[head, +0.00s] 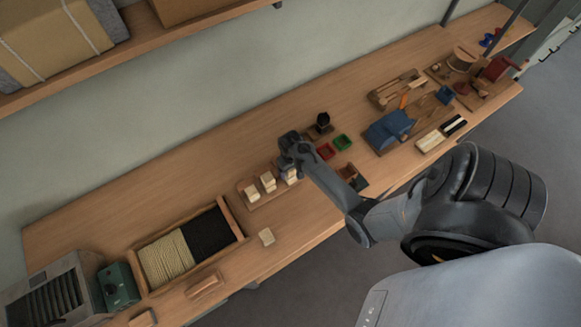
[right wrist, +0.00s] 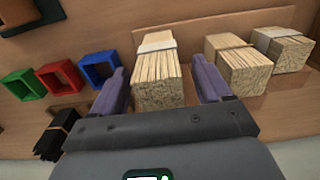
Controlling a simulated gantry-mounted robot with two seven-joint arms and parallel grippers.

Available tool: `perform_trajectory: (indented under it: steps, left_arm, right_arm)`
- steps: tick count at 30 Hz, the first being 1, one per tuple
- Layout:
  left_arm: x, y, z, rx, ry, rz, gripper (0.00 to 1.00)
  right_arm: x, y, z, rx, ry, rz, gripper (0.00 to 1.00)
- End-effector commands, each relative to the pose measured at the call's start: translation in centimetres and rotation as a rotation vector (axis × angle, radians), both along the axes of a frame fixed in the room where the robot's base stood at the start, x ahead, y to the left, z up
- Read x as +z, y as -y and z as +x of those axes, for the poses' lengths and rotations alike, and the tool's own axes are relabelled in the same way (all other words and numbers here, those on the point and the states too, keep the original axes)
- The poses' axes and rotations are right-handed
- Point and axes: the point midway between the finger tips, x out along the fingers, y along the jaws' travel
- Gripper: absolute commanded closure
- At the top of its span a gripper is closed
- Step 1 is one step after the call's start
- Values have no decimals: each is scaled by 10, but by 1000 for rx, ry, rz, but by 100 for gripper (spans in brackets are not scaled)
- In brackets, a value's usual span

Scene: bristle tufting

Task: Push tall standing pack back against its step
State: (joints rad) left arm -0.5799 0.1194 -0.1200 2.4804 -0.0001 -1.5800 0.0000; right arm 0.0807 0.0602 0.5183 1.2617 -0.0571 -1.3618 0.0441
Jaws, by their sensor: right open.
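Several pale bristle packs with light bands stand on a wooden stepped holder (head: 262,199). One tall pack (right wrist: 160,78) stands between the two purple fingers of my right gripper (right wrist: 161,84) in the right wrist view. The fingers are open, with a visible gap on each side of the pack. Two other packs, a middle one (right wrist: 236,66) and an end one (right wrist: 284,50), stand to the right in that view. In the head view my right gripper (head: 289,168) covers part of the nearest pack (head: 291,175). My left gripper is not in view.
Beside the holder are a red frame (head: 325,151), a green frame (head: 342,142) and a blue frame (right wrist: 98,69). A dark bristle bundle (right wrist: 58,134) lies close by. A tray of pale and black cord (head: 240,236) stands at the left.

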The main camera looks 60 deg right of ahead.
Motion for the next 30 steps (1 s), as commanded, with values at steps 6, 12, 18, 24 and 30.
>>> perform_trajectory:
  steps: [6, 12, 18, 24, 30]
  left_arm:
    - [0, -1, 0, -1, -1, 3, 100]
    - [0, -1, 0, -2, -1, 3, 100]
    - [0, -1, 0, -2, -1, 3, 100]
    - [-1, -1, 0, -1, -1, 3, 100]
    - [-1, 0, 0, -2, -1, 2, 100]
  right_arm:
    - [0, 0, 0, 0, 1, 0, 27]
    - [0, 0, 0, 0, 1, 0, 58]
    - [0, 0, 0, 0, 0, 0, 81]
    - [0, 1, 2, 0, 1, 0, 81]
    - [1, 4, 7, 0, 2, 0, 81]
